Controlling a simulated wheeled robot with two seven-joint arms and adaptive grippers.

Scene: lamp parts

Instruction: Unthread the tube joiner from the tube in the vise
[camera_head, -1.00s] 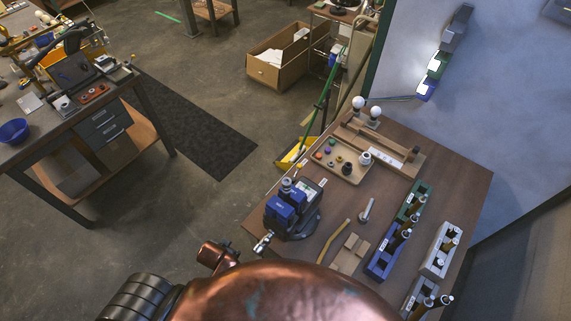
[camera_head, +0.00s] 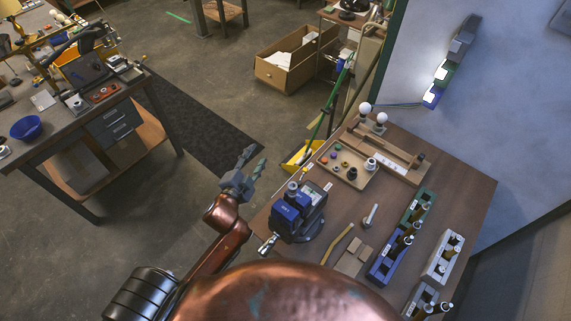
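The vise (camera_head: 300,226) with blue jaws stands at the left front edge of the wooden table. A small light, metallic cylinder (camera_head: 292,188) stands up at the vise's far left side. It is too small to tell the tube from the tube joiner there. My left gripper (camera_head: 256,157) is in the air to the left of and beyond the vise, apart from it. Its two fingers point up and right with a gap between them, and nothing shows in the gap. My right gripper is not in view.
A tray (camera_head: 334,178) with small coloured parts and two white bulbs (camera_head: 365,108) are at the table's back. A blue rack (camera_head: 383,268), a green rack (camera_head: 427,206) and pale racks (camera_head: 443,254) hold tubes at right. A yellow strip (camera_head: 338,243) lies near the vise.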

